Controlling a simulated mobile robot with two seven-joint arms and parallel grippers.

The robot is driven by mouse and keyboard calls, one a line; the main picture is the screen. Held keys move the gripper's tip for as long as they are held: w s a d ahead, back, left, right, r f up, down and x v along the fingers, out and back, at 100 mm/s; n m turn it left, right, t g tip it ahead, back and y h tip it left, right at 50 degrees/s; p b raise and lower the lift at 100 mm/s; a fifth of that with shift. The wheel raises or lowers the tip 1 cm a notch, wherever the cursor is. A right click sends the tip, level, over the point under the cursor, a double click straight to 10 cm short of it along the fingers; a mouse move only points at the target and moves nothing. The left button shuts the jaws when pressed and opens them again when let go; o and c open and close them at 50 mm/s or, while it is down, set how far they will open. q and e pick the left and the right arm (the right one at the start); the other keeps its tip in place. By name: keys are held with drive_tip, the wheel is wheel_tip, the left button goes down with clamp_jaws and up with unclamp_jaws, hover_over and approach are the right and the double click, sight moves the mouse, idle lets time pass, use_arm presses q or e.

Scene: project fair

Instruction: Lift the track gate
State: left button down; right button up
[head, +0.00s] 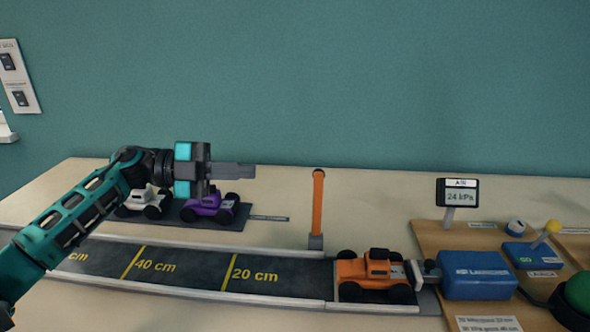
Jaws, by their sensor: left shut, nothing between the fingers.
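The track gate is an orange bar (318,207) standing upright from a small grey base (316,242) at the track's far edge, near its right end. The dark track (190,269) runs across the table with yellow distance lines. An orange car (375,274) sits at the track's right end, in front of the blue launcher (478,274). My left gripper (253,171) is shut and empty, pointing right, above the table and to the left of the gate's top. It appears apart from the gate. My right gripper is not in view.
A white car (148,202) and a purple car (211,207) stand on a dark mat behind the track, below my left gripper. At right, a wooden board (430,237) carries a gauge reading 24 kPa (458,193), a yellow-knobbed lever (552,227) and a green dome (579,292).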

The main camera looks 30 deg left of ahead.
sight(318, 201)
use_arm(q)
drive_tip(key=w+d+f, duration=0.1)
drive_tip(key=w+d, duration=0.6)
drive_tip(key=shift+w+f, duration=0.15)
drive_tip(key=shift+f, duration=0.2)
drive_tip(key=w+p, duration=0.1)
drive_tip(key=n+p, duration=0.1)
drive_tip(key=shift+w+a+f+n+p, duration=0.2)
drive_tip(key=shift+w+a+n+p, duration=0.1)
drive_tip(key=shift+w+a+p, duration=0.1)
drive_tip(key=shift+s, duration=0.1)
